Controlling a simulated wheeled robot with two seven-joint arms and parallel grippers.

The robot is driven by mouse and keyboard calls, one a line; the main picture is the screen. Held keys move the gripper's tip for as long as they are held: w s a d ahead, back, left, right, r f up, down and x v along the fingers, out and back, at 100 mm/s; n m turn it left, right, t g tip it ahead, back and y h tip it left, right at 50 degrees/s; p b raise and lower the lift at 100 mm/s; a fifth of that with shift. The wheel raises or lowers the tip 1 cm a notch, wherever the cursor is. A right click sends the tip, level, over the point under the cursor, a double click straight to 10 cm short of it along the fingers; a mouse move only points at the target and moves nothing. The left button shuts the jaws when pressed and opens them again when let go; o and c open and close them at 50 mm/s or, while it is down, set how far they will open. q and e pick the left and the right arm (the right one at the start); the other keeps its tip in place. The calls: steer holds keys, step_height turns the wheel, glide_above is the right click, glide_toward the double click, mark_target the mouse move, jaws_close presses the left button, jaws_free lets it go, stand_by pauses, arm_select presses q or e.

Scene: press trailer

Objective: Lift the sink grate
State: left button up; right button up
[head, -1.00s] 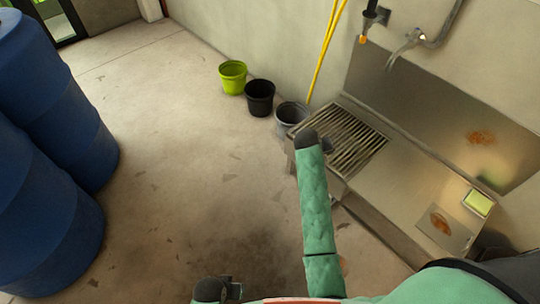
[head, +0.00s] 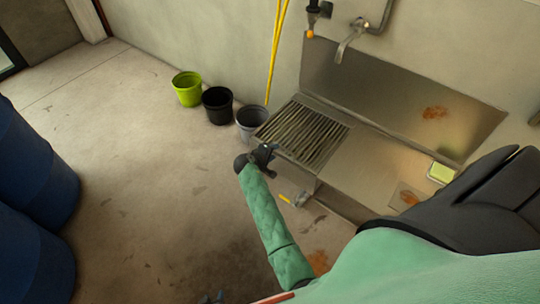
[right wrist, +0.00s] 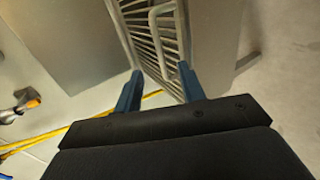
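The sink grate (head: 304,134) is a slatted metal panel lying in the left end of the steel sink. In the right wrist view the grate (right wrist: 143,38) shows close up, with a pale looped handle (right wrist: 166,42) on it. My right gripper (head: 268,152) is at the grate's near left corner. In the right wrist view its two blue fingers (right wrist: 159,84) are apart, with the handle just past and between their tips. I cannot tell if they touch it.
A steel sink counter (head: 365,165) with a tap (head: 350,40) extends right; a green-yellow sponge (head: 441,172) lies there. Grey (head: 251,121), black (head: 218,106) and lime (head: 187,89) buckets stand left of the sink. A yellow pole (head: 275,55) leans on the wall. Blue barrels (head: 30,215) stand left.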

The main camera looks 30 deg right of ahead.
mark_target(283, 148)
steer(key=b+x, duration=0.2)
steer(key=x, duration=0.2)
steer(key=shift+d+f, duration=0.15)
arm_select(q)
steer(key=shift+s+f+b, duration=0.15)
steer(key=shift+f+b, duration=0.55)
steer(key=shift+f, duration=1.65)
arm_select(e)
steer(key=shift+x, duration=2.35)
steer(key=shift+d, duration=0.1)
steer(key=shift+c, duration=0.3)
arm_select(q)
steer(key=shift+r, duration=0.15)
arm_select(e)
jaws_close()
